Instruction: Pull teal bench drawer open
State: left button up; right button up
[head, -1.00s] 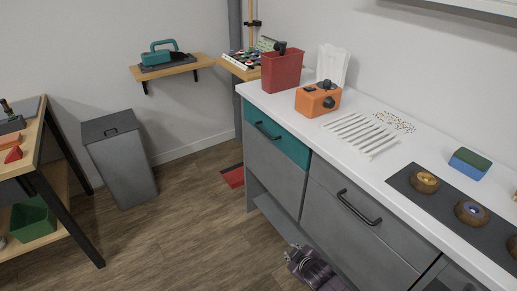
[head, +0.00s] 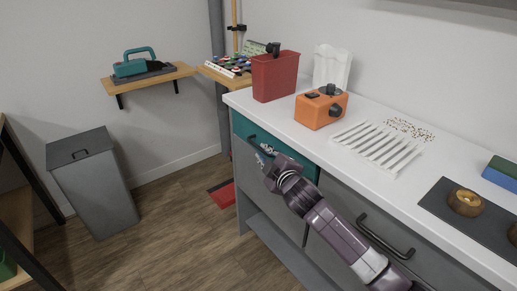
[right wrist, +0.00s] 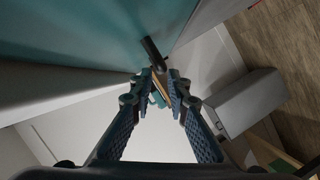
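The teal drawer front (head: 243,127) is at the top left of the grey bench and looks shut. My right gripper (head: 263,152) is in front of it, at the drawer's dark bar handle, and the arm covers part of the front. In the right wrist view the teal face (right wrist: 85,32) fills the upper left. The dark handle (right wrist: 153,53) shows just beyond the fingertips of my right gripper (right wrist: 158,84), which are apart. I see no grip on the handle. My left gripper is not in view.
The worktop holds a red bin (head: 275,76), an orange box (head: 321,107) and a white slatted rack (head: 378,146). A grey bin (head: 95,185) stands left; the floor between is mostly clear.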

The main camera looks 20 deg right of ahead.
aim_at(260, 149)
jog(key=x, duration=0.4)
jog(key=shift+f+b, duration=0.15)
jog(key=shift+b, duration=0.15)
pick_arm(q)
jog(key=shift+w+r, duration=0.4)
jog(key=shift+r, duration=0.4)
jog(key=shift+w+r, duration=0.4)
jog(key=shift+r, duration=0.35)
pick_arm(e)
jog(key=shift+x, duration=0.75)
jog(key=shift+c, duration=0.5)
grip_shut()
